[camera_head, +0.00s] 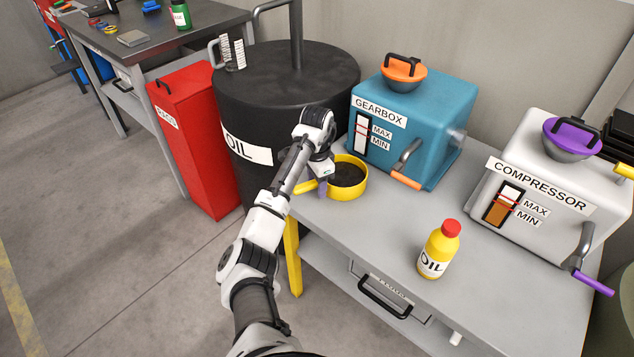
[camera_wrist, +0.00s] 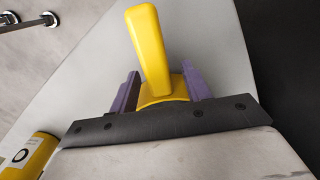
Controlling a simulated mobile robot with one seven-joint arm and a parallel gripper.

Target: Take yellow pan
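The yellow pan (camera_head: 349,192) sits at the left end of the grey workbench, with dark contents. Its handle (camera_head: 304,187) points left, past the bench edge. My gripper (camera_head: 323,187) is at the handle, beside the bowl. In the wrist view, the yellow handle (camera_wrist: 150,50) rises between the two purple fingers of my gripper (camera_wrist: 161,90). The fingers stand apart, one on each side, and look open; whether either touches the handle is not clear. The bowl is mostly hidden in the wrist view.
A black oil barrel (camera_head: 290,95) stands close left of the pan. The blue gearbox (camera_head: 425,125) is behind it, with an orange-handled lever. A yellow oil bottle (camera_head: 438,250) with red cap and the compressor (camera_head: 550,190) stand right on the bench (camera_head: 390,235). Bench space before the gearbox is clear.

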